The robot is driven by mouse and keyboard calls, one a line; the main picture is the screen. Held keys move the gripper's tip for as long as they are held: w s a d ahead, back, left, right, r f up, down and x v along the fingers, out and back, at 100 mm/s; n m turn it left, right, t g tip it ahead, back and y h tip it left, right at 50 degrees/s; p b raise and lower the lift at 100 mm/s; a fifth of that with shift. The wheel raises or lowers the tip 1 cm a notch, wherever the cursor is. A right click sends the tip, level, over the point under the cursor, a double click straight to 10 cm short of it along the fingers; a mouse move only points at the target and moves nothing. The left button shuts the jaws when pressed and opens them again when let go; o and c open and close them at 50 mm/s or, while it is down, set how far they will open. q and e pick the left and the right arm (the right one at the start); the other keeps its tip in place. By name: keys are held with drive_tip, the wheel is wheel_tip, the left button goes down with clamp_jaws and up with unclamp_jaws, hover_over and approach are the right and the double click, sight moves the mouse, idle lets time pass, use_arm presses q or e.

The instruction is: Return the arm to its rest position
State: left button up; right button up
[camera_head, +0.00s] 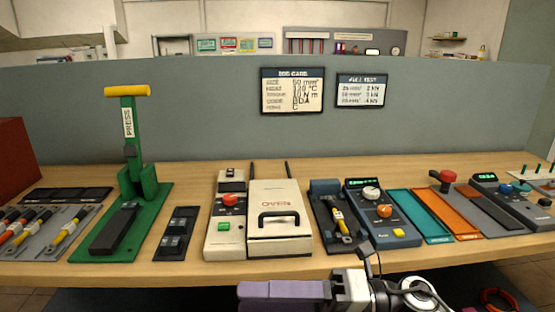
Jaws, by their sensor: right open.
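My right gripper (262,293) is at the bottom middle of the head view, in front of the workbench's (340,262) near edge. Its purple fingers point left, and its white and dark wrist reaches in from the lower right. It is open, and I see nothing held in it. The lower part of the fingers is cut off by the picture's bottom edge. My left gripper is not in view.
Close beyond the gripper stand a cream oven (280,238) with a black handle and a control box (226,240). A green press (128,190) stands left. A dark tool tray (325,240), a tester (372,205), and teal (408,208) and orange (452,213) trays lie right.

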drive_tip(key=w+d+f+m+t+h, duration=0.2)
drive_tip(key=d+f+m+t+h, duration=0.5)
drive_tip(key=m, duration=0.7)
drive_tip(key=w+d+f+m+t+h, duration=0.35)
drive_tip(key=f+m+t, duration=0.6)
drive_tip(key=m, duration=0.45)
drive_tip(key=s+d+f+m+g+h, duration=0.3)
drive_tip(key=s+d+f+m+g, duration=0.1)
drive_tip(key=s+f, duration=0.5)
drive_tip(key=s+d+f+m+g+h, duration=0.3)
drive_tip(key=s+d+f+m, duration=0.1)
drive_tip(key=s+f, duration=0.6)
drive_tip(key=shift+s+d+f+m+g, duration=0.3)
drive_tip(key=shift+d+f+m+g, duration=0.1)
drive_tip(key=shift+f+m, duration=0.55)
